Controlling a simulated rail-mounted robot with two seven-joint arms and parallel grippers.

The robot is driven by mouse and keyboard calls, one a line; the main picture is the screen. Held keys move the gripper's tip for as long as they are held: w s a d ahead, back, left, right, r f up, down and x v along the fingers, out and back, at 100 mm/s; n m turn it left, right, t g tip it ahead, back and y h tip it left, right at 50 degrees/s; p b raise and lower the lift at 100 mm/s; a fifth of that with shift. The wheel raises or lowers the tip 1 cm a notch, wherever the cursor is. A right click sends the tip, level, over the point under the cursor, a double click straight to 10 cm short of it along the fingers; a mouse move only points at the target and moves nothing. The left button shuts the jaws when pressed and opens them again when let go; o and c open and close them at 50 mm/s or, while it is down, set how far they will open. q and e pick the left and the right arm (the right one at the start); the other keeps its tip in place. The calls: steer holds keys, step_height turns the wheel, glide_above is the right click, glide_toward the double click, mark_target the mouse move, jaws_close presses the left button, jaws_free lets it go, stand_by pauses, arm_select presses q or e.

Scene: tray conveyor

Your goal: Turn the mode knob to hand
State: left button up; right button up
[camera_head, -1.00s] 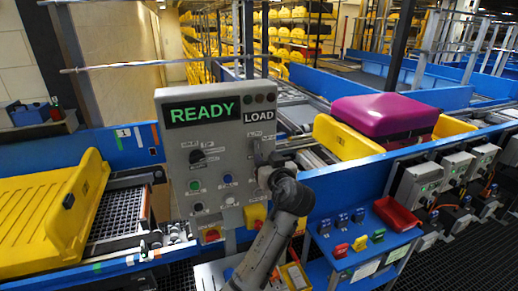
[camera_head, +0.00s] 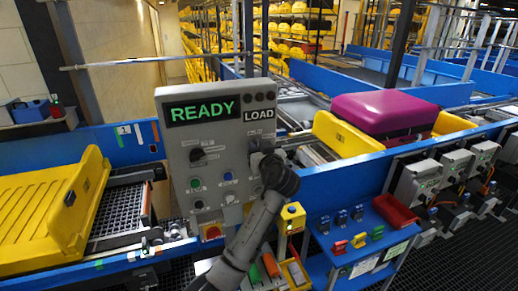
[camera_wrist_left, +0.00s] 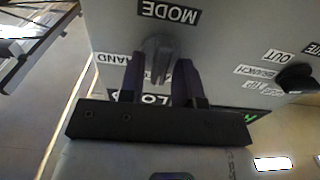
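The mode knob (camera_wrist_left: 157,50) is a grey knob on the grey panel (camera_head: 218,165), seen upside down in the left wrist view. It lies between the fingertips of my left gripper (camera_wrist_left: 159,68), its bar roughly upright in that picture. The MODE label (camera_wrist_left: 169,12) is above it, and the HAND label (camera_wrist_left: 112,58) is to its left. The two dark fingers straddle the knob with a gap between them; firm contact does not show. In the head view my left gripper (camera_head: 262,154) is at the panel's right side and hides the knob. My right gripper is out of view.
A second black knob (camera_head: 198,155) is on the panel's left, with buttons below. A yellow button box (camera_head: 293,214) stands beside my arm. A yellow tray (camera_head: 40,220) is at left; a purple suitcase (camera_head: 385,112) sits in another tray at right.

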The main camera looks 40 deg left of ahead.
arm_select(q)
jaws_close()
steer(key=shift+w+d+m+p, duration=0.1)
steer(key=shift+m+p, duration=1.75)
steer(key=shift+m, duration=1.1)
steer(key=shift+w+d+m+p, duration=0.1)
steer(key=shift+m+p, duration=1.7)
steer(key=shift+m, duration=1.15)
steer(key=shift+f, duration=0.1)
steer(key=shift+o, duration=1.1)
jaws_free()
